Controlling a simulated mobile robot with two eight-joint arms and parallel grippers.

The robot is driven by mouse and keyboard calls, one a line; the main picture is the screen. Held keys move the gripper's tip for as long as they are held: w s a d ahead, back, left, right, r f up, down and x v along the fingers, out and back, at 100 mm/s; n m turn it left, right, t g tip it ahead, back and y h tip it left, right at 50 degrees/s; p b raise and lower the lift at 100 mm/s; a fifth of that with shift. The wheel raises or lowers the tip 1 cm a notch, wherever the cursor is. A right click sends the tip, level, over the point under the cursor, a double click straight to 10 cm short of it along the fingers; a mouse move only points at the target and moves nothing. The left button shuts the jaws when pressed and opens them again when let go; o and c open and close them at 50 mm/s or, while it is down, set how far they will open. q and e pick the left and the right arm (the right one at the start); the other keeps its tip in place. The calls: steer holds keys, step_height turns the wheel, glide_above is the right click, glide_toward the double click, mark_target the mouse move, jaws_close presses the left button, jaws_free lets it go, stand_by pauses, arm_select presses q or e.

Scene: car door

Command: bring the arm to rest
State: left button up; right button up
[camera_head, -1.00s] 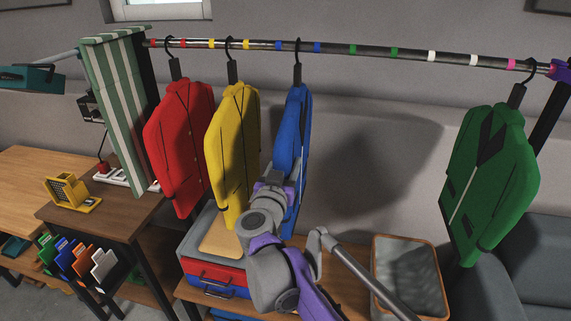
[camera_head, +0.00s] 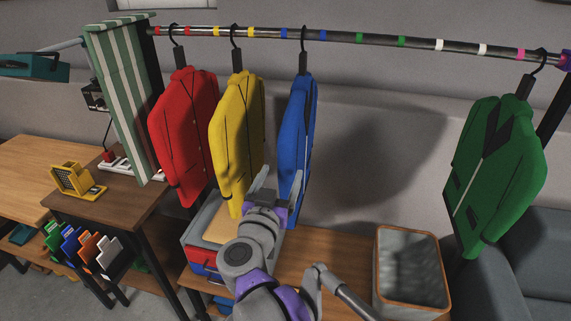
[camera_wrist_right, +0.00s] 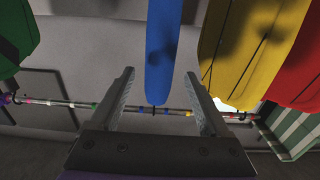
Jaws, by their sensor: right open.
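My right gripper (camera_head: 280,184) is open in front of the lower part of the blue jacket (camera_head: 299,125) in the head view. In the wrist view, which is upside down, its two fingers (camera_wrist_right: 158,80) stand apart. The blue jacket (camera_wrist_right: 165,45) shows in the gap between them, and nothing is gripped. The blue jacket hangs by its hanger from the rail (camera_head: 330,36), near the blue bands. My right arm reaches up from the bottom of the head view.
Red (camera_head: 183,130), yellow (camera_head: 238,140) and green (camera_head: 492,165) jackets hang on the rail. A wide gap lies between blue and green. A striped cloth (camera_head: 120,100) hangs left.

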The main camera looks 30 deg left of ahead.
steer(key=w+d+n+g+y+p, duration=0.1)
steer(key=d+n+g+y+p, duration=0.25)
steer(key=d, duration=1.15)
steer(key=s+d+f+m+g+h+p, duration=0.1)
steer(key=s+d+f, duration=0.4)
steer(key=d, duration=0.5)
steer(key=s+d+f+m+g+h+p, duration=0.2)
steer(key=s+d+f+m+g+h, duration=0.1)
steer(key=d, duration=0.8)
steer(key=s+d+f+m+g+h+p, duration=0.1)
steer(key=s+d+f+m+g+h, duration=0.2)
steer(key=s+d+f, duration=0.6)
step_height(320, 180, down, 2)
steer(key=shift+s+d+f+g+h, duration=0.1)
steer(key=shift+s+d+g+h, duration=0.1)
steer(key=shift+d+g+h, duration=0.7)
